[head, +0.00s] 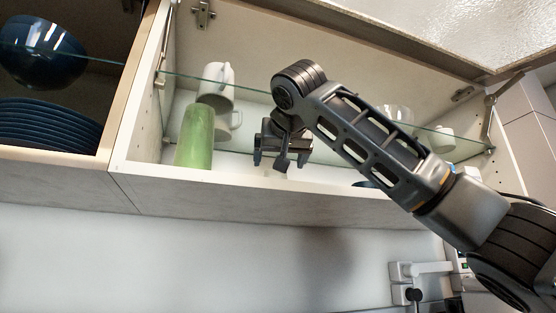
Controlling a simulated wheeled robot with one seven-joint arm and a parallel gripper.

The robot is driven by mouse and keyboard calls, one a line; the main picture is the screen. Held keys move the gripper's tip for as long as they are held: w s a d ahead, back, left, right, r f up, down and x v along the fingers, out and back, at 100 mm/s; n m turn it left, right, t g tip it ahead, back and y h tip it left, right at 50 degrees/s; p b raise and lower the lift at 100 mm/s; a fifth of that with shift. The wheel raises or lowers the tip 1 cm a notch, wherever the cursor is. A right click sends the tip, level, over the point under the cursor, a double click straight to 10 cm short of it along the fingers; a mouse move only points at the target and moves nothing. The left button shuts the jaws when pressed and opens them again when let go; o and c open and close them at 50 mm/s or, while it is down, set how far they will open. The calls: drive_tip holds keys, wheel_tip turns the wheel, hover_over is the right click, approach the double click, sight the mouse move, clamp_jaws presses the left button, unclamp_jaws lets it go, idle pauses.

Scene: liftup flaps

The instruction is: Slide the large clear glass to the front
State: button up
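A pale, see-through vessel (398,113) shows behind my arm at the right part of the open cabinet, at the glass shelf; it looks like a clear glass, but my arm covers part of it. My gripper (280,160) is inside the cabinet's front opening, left of that vessel and below the glass shelf. It points down and away, near the cabinet floor. A small pale shape (275,173) shows just under it; I cannot tell what it is or whether they touch. The finger gap is not clear.
A green cup (195,137) stands on the cabinet floor (145,172) at the left. White mugs (216,83) are behind and above it, and another white mug (442,139) is at the right. The glass shelf (250,92) crosses the cabinet. The lifted flap (430,30) hangs above. Blue dishes (45,125) fill the left compartment.

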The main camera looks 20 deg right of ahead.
sight(276, 174)
drive_tip(key=p+x, duration=0.3)
drive_tip(key=x, duration=0.4)
drive_tip(key=shift+w+d+f, duration=0.1)
drive_tip(key=shift+w, duration=0.3)
drive_tip(key=c, duration=1.2)
drive_tip(key=shift+s, duration=0.1)
